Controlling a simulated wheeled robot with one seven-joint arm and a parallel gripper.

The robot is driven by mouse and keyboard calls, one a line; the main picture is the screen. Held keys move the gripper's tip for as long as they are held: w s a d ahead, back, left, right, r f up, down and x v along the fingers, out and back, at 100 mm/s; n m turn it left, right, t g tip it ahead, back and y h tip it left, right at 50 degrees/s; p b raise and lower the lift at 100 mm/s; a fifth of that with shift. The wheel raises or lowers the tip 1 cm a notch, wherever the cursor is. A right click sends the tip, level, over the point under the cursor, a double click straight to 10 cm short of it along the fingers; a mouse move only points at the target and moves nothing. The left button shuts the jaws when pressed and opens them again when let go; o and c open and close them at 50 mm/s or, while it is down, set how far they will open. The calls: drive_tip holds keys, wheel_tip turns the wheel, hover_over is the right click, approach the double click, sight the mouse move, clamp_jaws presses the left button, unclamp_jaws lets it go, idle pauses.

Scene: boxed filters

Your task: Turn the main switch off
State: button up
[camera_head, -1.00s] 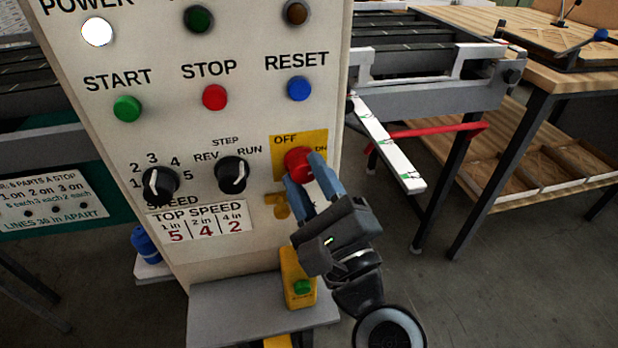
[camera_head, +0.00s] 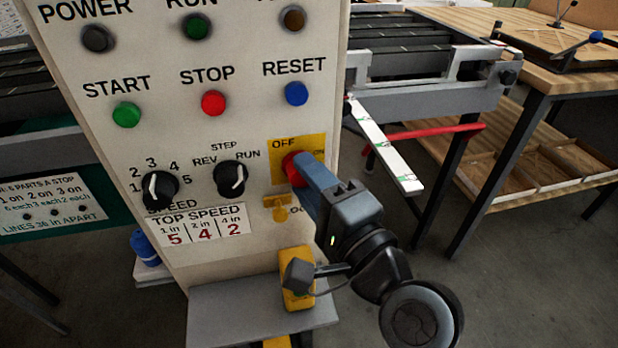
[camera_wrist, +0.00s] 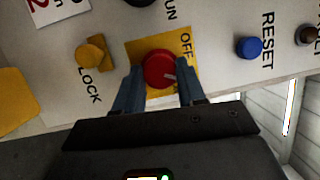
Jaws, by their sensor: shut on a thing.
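The main switch is a red round knob (camera_head: 292,168) on a yellow plate (camera_head: 284,145) marked OFF and ON, at the lower right of the control panel. My gripper (camera_head: 302,172) is shut on the red knob and hides part of it in the head view. The POWER lamp (camera_head: 98,39) is dark.
A yellow lock tab (camera_head: 280,207) hangs just below the switch plate. A yellow box (camera_head: 296,282) stands on a grey shelf (camera_head: 230,312) below. START, STOP and RESET buttons and two black dials are on the panel. A white-topped bar (camera_head: 390,150) juts out at the right.

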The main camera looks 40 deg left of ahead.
drive_tip(key=shift+a+r+n+g+h+p, duration=0.15)
drive_tip(key=shift+n+h+p, duration=0.4)
drive_tip(key=shift+n, duration=0.9)
drive_tip(key=shift+d+r+n+g+h+p, duration=0.1)
drive_tip(key=shift+n+h+p, duration=0.4)
drive_tip(key=shift+n, duration=1)
drive_tip(key=shift+a+r+n+g+h+p, duration=0.15)
drive_tip(key=shift+n+h+p, duration=0.35)
drive_tip(key=shift+n, duration=0.95)
drive_tip(key=shift+d, duration=0.1)
drive_tip(key=shift+s, duration=0.1)
drive_tip(key=o, duration=1.1)
drive_tip(key=shift+f, duration=0.1)
drive_tip(key=shift+c, duration=0.2)
drive_tip(key=v, duration=0.7)
drive_tip(key=shift+s+d+b, duration=0.2)
drive_tip(key=shift+d+b, duration=0.1)
drive_tip(key=shift+b, duration=0.1)
drive_tip(key=shift+f, duration=0.1)
